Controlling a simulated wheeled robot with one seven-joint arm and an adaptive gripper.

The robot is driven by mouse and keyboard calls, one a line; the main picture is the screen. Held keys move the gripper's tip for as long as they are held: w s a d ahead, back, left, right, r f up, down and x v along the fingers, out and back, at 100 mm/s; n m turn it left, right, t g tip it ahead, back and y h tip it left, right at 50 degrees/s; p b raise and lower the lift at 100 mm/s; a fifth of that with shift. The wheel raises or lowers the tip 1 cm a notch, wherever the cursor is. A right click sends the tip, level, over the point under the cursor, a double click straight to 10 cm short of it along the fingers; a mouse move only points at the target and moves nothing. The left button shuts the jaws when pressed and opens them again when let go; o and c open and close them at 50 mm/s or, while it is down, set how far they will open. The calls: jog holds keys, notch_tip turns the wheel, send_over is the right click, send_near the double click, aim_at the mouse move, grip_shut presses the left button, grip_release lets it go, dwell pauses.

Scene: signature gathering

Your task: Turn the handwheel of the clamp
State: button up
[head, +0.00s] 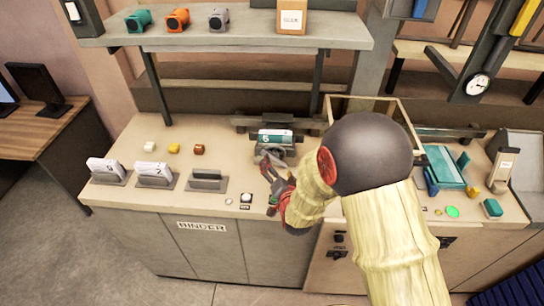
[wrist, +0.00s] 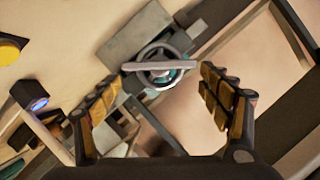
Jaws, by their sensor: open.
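The clamp's handwheel (wrist: 146,55) is a grey ring with a teal centre, and a pale bar crosses in front of it in the wrist view. It lies between and beyond the fingertips of my gripper (wrist: 161,76), which is open with nothing between its fingers. I see no contact with the wheel. In the head view, the clamp (head: 285,150) stands on the counter with a white and teal block marked 6 (head: 275,137). My gripper (head: 276,178) is just in front of it, and my arm hides part of the area to its right.
Two slotted holders with white blocks (head: 106,168) (head: 154,172) and a grey holder (head: 207,180) stand left on the counter (head: 130,205). An open wooden box (head: 340,102) is behind my arm. A shelf (head: 235,38) overhangs the back. A teal tray (head: 441,165) lies right.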

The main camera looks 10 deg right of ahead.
aim_at(275, 160)
jog(key=o, duration=0.5)
jog(key=x, duration=0.7)
jog(key=shift+w+f, duration=0.1)
jog(key=shift+w, duration=0.05)
jog(key=c, duration=0.3)
jog(key=c, duration=0.5)
